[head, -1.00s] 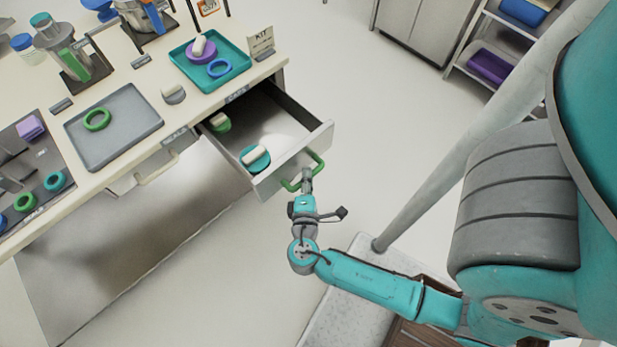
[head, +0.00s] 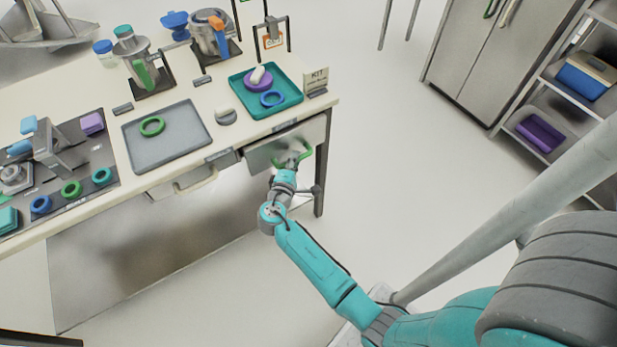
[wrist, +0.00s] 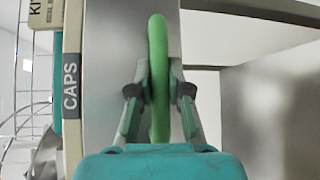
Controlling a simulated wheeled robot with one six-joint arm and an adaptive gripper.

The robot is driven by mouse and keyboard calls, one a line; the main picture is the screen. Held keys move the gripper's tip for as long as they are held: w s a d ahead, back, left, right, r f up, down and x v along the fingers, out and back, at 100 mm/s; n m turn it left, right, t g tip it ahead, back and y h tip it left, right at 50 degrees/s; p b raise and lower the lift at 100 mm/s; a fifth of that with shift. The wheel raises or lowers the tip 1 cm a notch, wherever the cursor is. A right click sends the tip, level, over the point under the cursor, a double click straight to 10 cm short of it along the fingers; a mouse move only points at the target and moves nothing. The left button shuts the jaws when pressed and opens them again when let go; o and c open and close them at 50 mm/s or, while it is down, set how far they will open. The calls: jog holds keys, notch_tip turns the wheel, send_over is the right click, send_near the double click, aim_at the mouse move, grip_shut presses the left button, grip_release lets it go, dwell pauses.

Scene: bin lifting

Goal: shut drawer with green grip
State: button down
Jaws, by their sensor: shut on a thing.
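The green grip (head: 306,152) is on the drawer front, and in the wrist view the green grip (wrist: 158,60) runs upright between my fingers. My gripper (head: 292,163) is at the drawer front, its fingers closed around the grip. My gripper (wrist: 159,100) shows the same in the wrist view. A label reading CAPS (wrist: 71,86) is beside the drawer front.
A second drawer handle (head: 195,180) is to the left. On the table (head: 330,101) stand a grey tray (head: 160,155), a teal tray (head: 290,105) and a KIT sign (head: 317,80). A table leg (head: 321,185) is right of my gripper. The floor to the right is clear.

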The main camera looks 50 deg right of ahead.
aim_at(282, 145)
jog(key=w, duration=0.2)
jog(key=w+d, duration=0.1)
jog(key=w, duration=0.2)
jog(key=w+d, duration=0.1)
jog(key=w, duration=0.1)
jog(key=shift+w, duration=0.3)
jog(key=c, duration=1.1)
grip_release()
jog(key=shift+d, duration=0.1)
jog(key=v, duration=1.2)
jog(key=shift+f, duration=0.1)
